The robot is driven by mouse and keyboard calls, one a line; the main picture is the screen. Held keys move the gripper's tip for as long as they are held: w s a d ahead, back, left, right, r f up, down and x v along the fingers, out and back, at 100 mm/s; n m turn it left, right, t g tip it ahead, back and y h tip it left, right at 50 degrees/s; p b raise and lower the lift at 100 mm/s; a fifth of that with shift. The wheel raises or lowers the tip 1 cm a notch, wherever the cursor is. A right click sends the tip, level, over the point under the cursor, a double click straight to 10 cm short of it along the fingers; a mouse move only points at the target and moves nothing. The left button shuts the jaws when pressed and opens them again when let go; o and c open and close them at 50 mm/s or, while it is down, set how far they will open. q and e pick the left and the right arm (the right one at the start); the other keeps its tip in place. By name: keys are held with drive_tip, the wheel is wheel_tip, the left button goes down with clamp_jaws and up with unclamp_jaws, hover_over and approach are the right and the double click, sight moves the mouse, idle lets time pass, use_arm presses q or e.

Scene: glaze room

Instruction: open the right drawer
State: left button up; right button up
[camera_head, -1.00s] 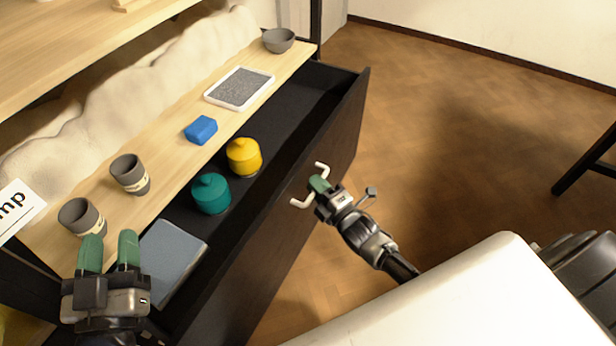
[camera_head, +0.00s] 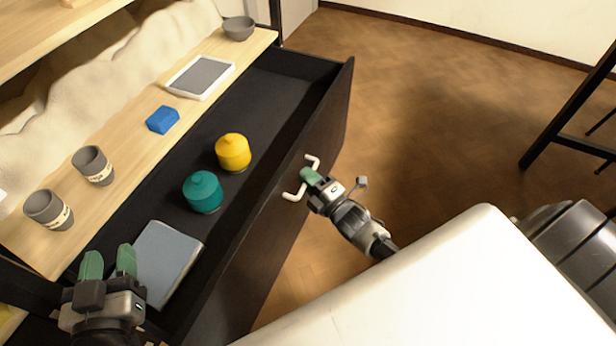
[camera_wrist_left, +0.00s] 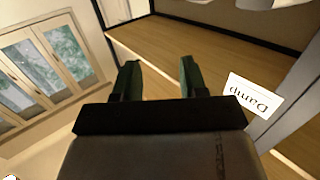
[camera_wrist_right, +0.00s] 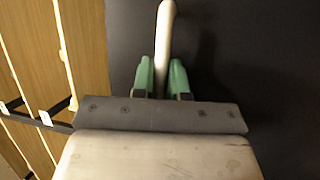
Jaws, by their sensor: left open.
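The black drawer (camera_head: 262,192) stands pulled well out from under the wooden top. Its pale bar handle (camera_head: 293,196) is on the outer face of its front. My right gripper (camera_head: 311,175) is shut on the handle; in the right wrist view the handle (camera_wrist_right: 166,35) runs between the green fingers (camera_wrist_right: 161,78). Inside the drawer are a teal lidded jar (camera_head: 203,193), a yellow lidded jar (camera_head: 233,152) and a grey-blue flat book-like thing (camera_head: 162,262). My left gripper (camera_head: 108,258) is open and empty, at the near left above the drawer's near end.
On the wooden top (camera_head: 125,135) are two grey cups (camera_head: 93,166), a blue block (camera_head: 162,119), a white-framed tray (camera_head: 201,76) and a grey bowl (camera_head: 239,28). A "Damp" sign (camera_wrist_left: 254,97) shows in the left wrist view. Floor (camera_head: 430,120) right of the drawer is clear; a dark-legged stand (camera_head: 570,100) is far right.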

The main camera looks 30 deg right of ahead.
drive_tip(key=shift+o, duration=0.9)
drive_tip(key=shift+s, duration=0.2)
use_arm(q)
wheel_tip(320, 180, down, 5)
drive_tip(key=s+a+g+y+p, duration=0.1)
drive_tip(key=s+g, duration=0.1)
drive_tip(key=g, duration=0.2)
drive_tip(key=shift+s+a+g+p, duration=0.25)
drive_tip(key=shift+a+g+p, duration=0.1)
drive_tip(key=shift+g+p, duration=0.05)
use_arm(e)
drive_tip(key=v, duration=1)
drive_tip(key=shift+s, duration=0.2)
use_arm(q)
drive_tip(key=shift+f, duration=0.1)
use_arm(e)
drive_tip(key=shift+d+f, duration=0.1)
drive_tip(key=shift+d, duration=0.05)
